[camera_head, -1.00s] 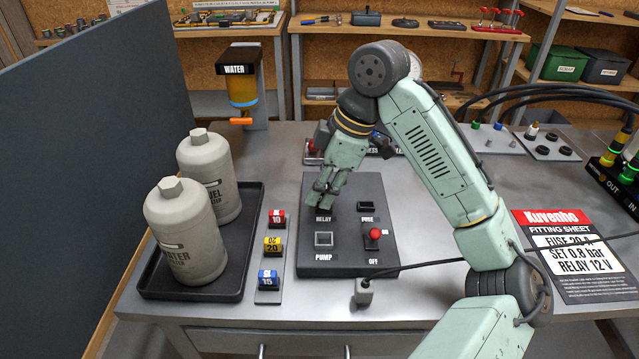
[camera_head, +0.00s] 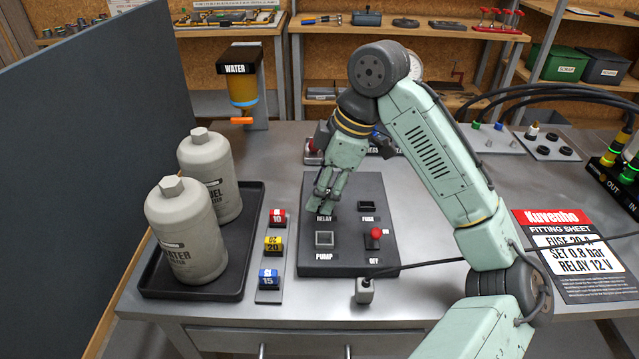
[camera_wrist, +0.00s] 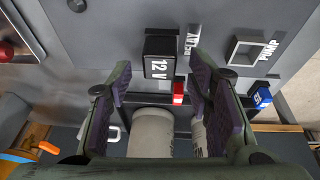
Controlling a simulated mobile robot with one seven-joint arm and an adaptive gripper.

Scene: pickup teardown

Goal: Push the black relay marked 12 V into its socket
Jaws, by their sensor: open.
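The black relay marked 12 V (camera_wrist: 160,56) stands at the RELAY place of the dark panel (camera_wrist: 105,35), beside the RELAY label. How deep it sits in its socket cannot be told, and the socket itself is hidden under it. My gripper (camera_wrist: 161,66) is open, with one finger on each side of the relay's near end and a gap on both sides. In the head view my gripper (camera_head: 325,207) points down just above the RELAY label on the panel (camera_head: 345,258) and hides the relay.
An empty PUMP socket (camera_head: 324,239), a FUSE socket (camera_head: 367,206) and a red-topped switch (camera_head: 375,234) share the panel. Red (camera_head: 277,217), yellow (camera_head: 273,245) and blue (camera_head: 268,278) fuses stand to its left. Two filters stand on a black tray (camera_head: 205,287). A fitting sheet (camera_head: 575,285) lies right.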

